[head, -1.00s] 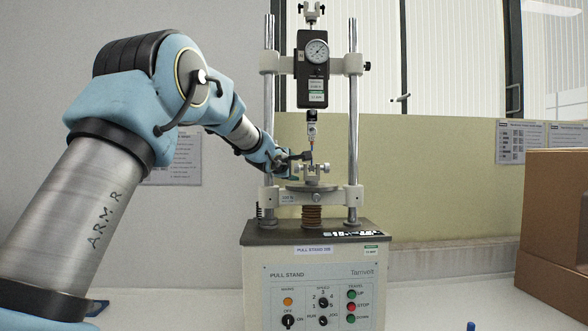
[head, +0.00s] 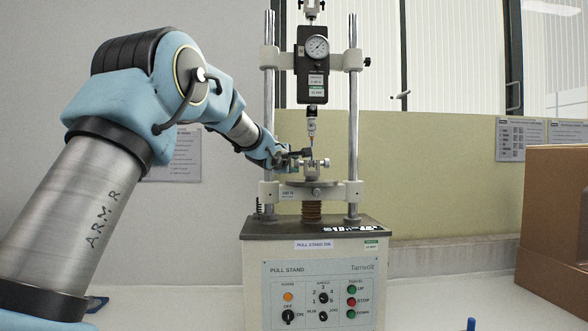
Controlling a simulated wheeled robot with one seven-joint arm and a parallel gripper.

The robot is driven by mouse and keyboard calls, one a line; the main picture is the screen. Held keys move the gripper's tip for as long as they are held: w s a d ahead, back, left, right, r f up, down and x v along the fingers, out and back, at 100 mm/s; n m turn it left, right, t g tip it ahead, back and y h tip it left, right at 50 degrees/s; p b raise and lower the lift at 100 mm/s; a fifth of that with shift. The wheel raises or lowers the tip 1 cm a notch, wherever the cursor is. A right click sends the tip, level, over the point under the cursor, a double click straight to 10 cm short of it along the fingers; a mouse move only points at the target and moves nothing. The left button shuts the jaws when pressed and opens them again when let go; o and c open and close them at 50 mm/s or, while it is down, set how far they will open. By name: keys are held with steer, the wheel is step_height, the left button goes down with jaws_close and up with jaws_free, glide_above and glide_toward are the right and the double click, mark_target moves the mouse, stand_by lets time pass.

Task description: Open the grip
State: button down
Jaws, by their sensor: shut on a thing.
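The pull stand (head: 318,290) stands in the middle of the head view. A small metal grip (head: 314,171) sits on the round plate (head: 312,185) between its two columns, with a knob on its right side. An upper fitting (head: 312,124) hangs above it from the force gauge (head: 316,85). My gripper (head: 300,157) reaches in from the left and is shut at the grip's left side. Its fingers are small and dark here. They hide the grip's left part, so the exact piece held is hard to make out.
The stand's front panel has a lamp, knobs and buttons (head: 351,301). A cardboard box (head: 555,230) stands at the right. A blue object (head: 471,324) shows at the bottom edge. The left column (head: 269,120) is close to my wrist.

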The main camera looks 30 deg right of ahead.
steer(key=shift+f+m+t+h+b, duration=0.3)
steer(key=shift+f+t+h+b, duration=0.3)
steer(key=shift+b, duration=2.6)
steer(key=t+h+b, duration=0.1)
steer(key=b, duration=0.4)
steer(key=shift+m, duration=0.4)
steer(key=shift+r+t+h+b, duration=0.3)
steer(key=shift+h+b, duration=0.2)
steer(key=shift+b, duration=0.5)
steer(key=c, duration=0.5)
jaws_free()
steer(key=shift+p, duration=0.3)
steer(key=r+y+p, duration=0.1)
steer(key=p, duration=0.3)
steer(key=shift+g, duration=0.4)
steer(key=g+y+p, duration=0.1)
steer(key=p, duration=0.4)
steer(key=shift+n, duration=0.4)
